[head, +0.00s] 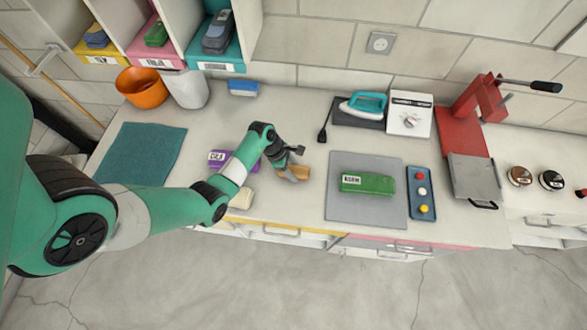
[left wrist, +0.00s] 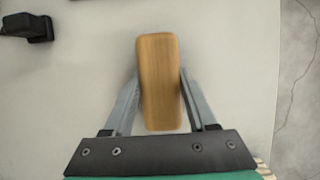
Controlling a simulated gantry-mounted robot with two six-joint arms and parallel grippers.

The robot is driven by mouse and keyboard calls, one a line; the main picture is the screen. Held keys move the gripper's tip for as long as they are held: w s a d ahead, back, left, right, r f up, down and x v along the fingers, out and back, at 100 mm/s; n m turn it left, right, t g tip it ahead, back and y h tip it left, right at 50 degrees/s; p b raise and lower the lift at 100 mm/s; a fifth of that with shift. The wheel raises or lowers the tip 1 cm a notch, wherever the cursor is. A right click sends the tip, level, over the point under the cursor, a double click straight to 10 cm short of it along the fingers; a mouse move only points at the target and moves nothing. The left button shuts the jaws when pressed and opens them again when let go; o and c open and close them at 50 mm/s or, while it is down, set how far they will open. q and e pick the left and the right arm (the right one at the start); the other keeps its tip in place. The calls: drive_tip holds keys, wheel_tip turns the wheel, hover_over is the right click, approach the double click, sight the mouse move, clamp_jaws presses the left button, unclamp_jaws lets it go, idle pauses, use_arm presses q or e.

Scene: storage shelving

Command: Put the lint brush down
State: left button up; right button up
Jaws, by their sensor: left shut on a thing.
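The lint brush (head: 298,173), seen as a brown wooden block, is at the middle of the counter, left of the grey mat. My left gripper (head: 290,160) reaches down over it from the left and is shut on it. In the left wrist view the wooden block (left wrist: 160,70) lies lengthwise between the two fingers, with its far end past the fingertips. Its underside is hidden, so I cannot tell whether it touches the counter. My right gripper is in neither view.
A grey mat (head: 340,208) with a green labelled box (head: 367,184) lies to the right. A purple labelled box (head: 240,163) is partly behind my left arm. Free counter (head: 285,110) shows behind the gripper.

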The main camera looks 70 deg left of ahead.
use_arm(q)
drive_tip(key=shift+f, duration=0.3)
drive_tip(key=shift+f, duration=0.1)
drive_tip(key=o, duration=1.2)
drive_tip(key=shift+r, duration=0.3)
drive_tip(key=p+v, duration=0.2)
drive_tip(key=v, duration=0.9)
drive_tip(key=shift+s+r, duration=0.2)
drive_tip(key=shift+r, duration=0.1)
